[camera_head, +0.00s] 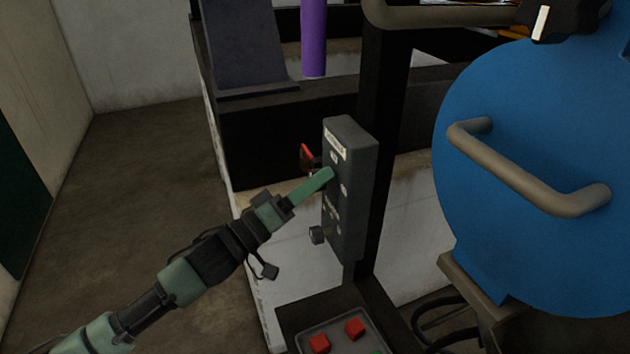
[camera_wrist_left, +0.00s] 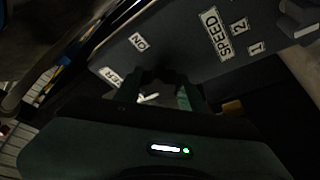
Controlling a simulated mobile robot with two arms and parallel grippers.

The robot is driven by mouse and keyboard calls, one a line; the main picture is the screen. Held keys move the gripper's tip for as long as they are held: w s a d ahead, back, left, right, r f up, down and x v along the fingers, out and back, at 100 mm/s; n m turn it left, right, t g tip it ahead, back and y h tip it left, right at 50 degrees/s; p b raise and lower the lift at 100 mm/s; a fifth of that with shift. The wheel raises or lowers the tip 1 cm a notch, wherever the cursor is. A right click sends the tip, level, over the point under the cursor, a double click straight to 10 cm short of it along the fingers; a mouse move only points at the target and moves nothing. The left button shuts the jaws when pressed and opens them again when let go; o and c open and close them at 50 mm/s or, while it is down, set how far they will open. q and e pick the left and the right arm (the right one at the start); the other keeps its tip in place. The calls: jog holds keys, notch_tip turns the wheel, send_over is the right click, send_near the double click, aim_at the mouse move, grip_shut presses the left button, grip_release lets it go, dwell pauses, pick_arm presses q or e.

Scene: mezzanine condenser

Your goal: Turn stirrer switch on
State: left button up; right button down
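The dark grey stirrer control box (camera_head: 352,185) stands on a post in the middle of the head view, with small pale labels on its face. In the left wrist view the box (camera_wrist_left: 185,45) shows labels reading ON and SPEED with 1 and 2. A small bright metal piece, apparently the switch lever (camera_wrist_left: 148,98), shows between my left fingers. My left gripper (camera_head: 328,176) has its fingertips at the upper part of the box face; in the wrist view its fingers (camera_wrist_left: 158,95) are apart. Contact with the lever cannot be told. My right gripper is not in view.
A tray (camera_head: 375,341) with red blocks is below. A blue vessel (camera_head: 540,110) with a handle (camera_head: 525,180) fills the right. Floor at left is clear.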

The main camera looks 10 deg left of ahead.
pick_arm(q)
grip_shut()
jog(key=shift+f+m, duration=0.1)
jog(key=shift+m, duration=0.3)
jog(key=m+g+h+b, duration=0.1)
jog(key=m+h+b, duration=0.1)
jog(key=m, duration=0.2)
jog(key=shift+w+a+m, duration=0.1)
jog(key=shift+m, duration=0.2)
jog(key=m+g+h+b, duration=0.1)
jog(key=m, duration=0.2)
jog(key=m+g+h+b, duration=0.1)
jog(key=m, duration=0.2)
jog(key=shift+m+h, duration=0.4)
jog(key=m+g+b, duration=0.1)
jog(key=m+g, duration=0.1)
jog(key=m, duration=0.2)
jog(key=m+g+h, duration=0.1)
jog(key=m+g, duration=0.1)
jog(key=m, duration=0.1)
jog(key=shift+w+m+h+b, duration=0.1)
jog(key=shift+m+h+b, duration=0.2)
jog(key=shift+m+b, duration=0.1)
jog(key=m+g, duration=0.1)
jog(key=m, duration=0.1)
jog(key=m+g, duration=0.1)
jog(key=m, duration=0.2)
jog(key=shift+g+b, duration=0.3)
jog(key=shift+b, duration=0.1)
jog(key=shift+m, duration=0.3)
